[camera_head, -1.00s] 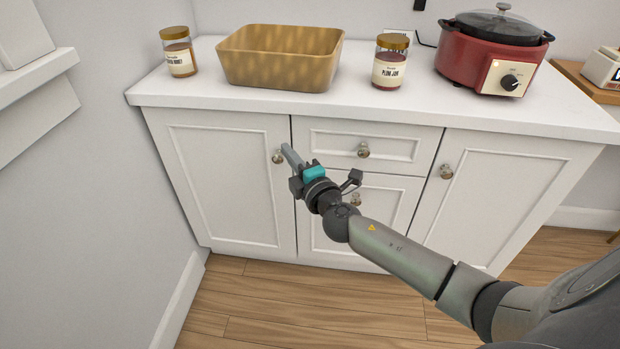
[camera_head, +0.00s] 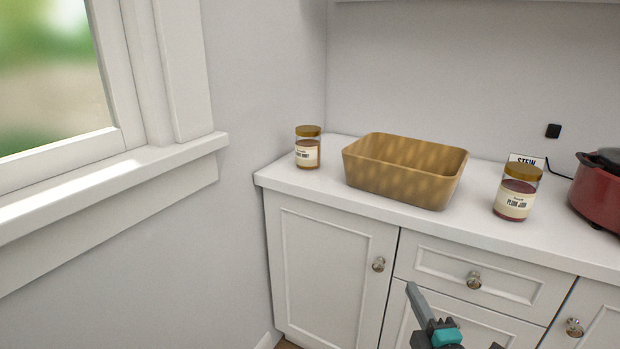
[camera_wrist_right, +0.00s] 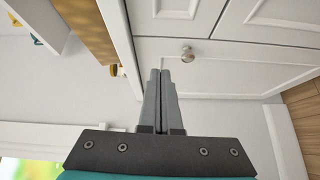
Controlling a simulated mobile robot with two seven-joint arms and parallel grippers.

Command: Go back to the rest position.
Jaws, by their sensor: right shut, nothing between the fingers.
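My right gripper (camera_head: 411,287) is at the bottom of the head view, in front of the white cabinet (camera_head: 330,265), below and to the right of the left door's knob (camera_head: 378,264). In the right wrist view its two fingers (camera_wrist_right: 160,74) lie side by side, shut and empty. A round knob (camera_wrist_right: 187,54) shows just beyond the fingertips there, apart from them. My left gripper is not in view.
On the white counter (camera_head: 330,186) stand a honey jar (camera_head: 307,154), an empty-looking tan basket (camera_head: 400,190), a plum jam jar (camera_head: 515,200) and a red cooker (camera_head: 597,195). A window sill (camera_head: 120,190) juts out at left. The space before the left wall is clear.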

